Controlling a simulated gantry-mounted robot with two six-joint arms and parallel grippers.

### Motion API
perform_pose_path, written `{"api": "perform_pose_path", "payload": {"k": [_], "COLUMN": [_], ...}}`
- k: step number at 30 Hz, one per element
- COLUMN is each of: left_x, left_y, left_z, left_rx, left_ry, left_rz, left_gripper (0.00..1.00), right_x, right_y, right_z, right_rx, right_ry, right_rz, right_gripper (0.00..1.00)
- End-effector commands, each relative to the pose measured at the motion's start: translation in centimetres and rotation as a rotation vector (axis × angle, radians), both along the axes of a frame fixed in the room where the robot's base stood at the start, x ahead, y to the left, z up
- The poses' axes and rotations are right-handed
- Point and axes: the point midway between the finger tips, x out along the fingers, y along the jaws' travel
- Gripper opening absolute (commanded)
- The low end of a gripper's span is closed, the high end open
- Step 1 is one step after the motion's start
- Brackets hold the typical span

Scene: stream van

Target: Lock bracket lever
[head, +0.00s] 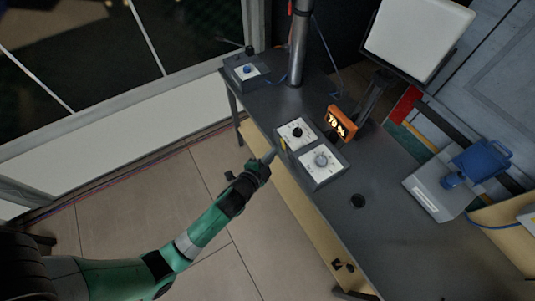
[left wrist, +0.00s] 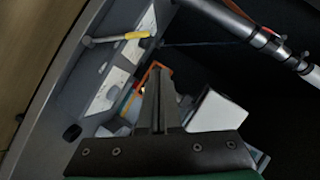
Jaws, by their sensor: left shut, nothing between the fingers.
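A lever with a grey arm and a yellow grip (left wrist: 136,36) stands out from the control box in the left wrist view. In the head view its yellow part (head: 282,145) shows at the near-left edge of the box. My left gripper (head: 270,156) is shut and empty, its tip just beside the yellow part. In the left wrist view, the shut fingers (left wrist: 160,85) point past the box, with the lever up and to the left, apart from them. Whether the lever is locked cannot be told. My right gripper is not in view.
The control box (head: 319,161) has two dial panels and sits on the dark table (head: 375,222). An orange display (head: 342,122) reading 78 stands behind it. A metal pole (head: 299,50), a smaller dial box (head: 246,70) and a blue-handled device (head: 481,160) are nearby. Open floor lies left of the table.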

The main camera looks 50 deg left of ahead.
Motion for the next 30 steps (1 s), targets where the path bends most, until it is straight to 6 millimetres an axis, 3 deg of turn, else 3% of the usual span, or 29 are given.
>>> {"api": "perform_pose_path", "payload": {"k": [3,9,26,30], "left_x": [-1.7,-2.8,-2.7,-0.9], "left_y": [-0.6,-0.8,-0.9,-1.4], "left_z": [0.9,1.3,1.3,3.4], "left_rx": [0.0,0.0,0.001,0.005], "left_ry": [0.0,-0.001,-0.001,-0.047], "left_rz": [-0.002,-0.001,-0.002,-0.017], "left_gripper": [0.0,0.0,0.0,0.0], "right_x": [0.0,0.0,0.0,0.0], "right_y": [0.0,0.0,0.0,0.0], "right_z": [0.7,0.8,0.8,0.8], "right_rx": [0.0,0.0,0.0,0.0], "right_ry": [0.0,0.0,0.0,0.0], "right_rz": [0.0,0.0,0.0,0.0], "right_gripper": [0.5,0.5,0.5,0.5]}}
